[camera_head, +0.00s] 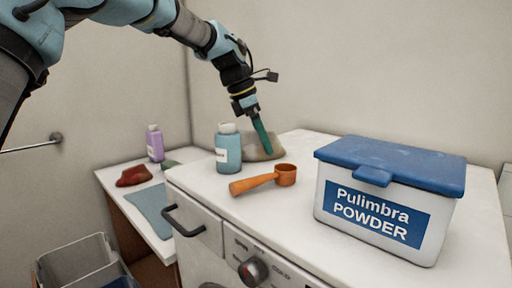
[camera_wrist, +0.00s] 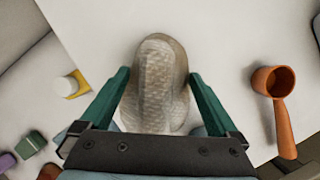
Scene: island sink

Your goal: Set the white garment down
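The white garment, a beige-grey crumpled lump (camera_head: 268,152), lies on the white machine top behind the orange scoop. In the wrist view the garment (camera_wrist: 155,85) is between the two green fingers of my gripper (camera_wrist: 158,76). My gripper (camera_head: 262,138) points down at it in the head view, fingers low beside it. The fingers are spread wide, one on each side of the garment. They look open, not pressed into it; light contact cannot be ruled out. The garment's far side is hidden in the head view.
A blue bottle (camera_head: 228,150) stands left of the garment. An orange scoop (camera_head: 262,180) lies in front, and a blue-lidded powder box (camera_head: 385,200) stands right.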

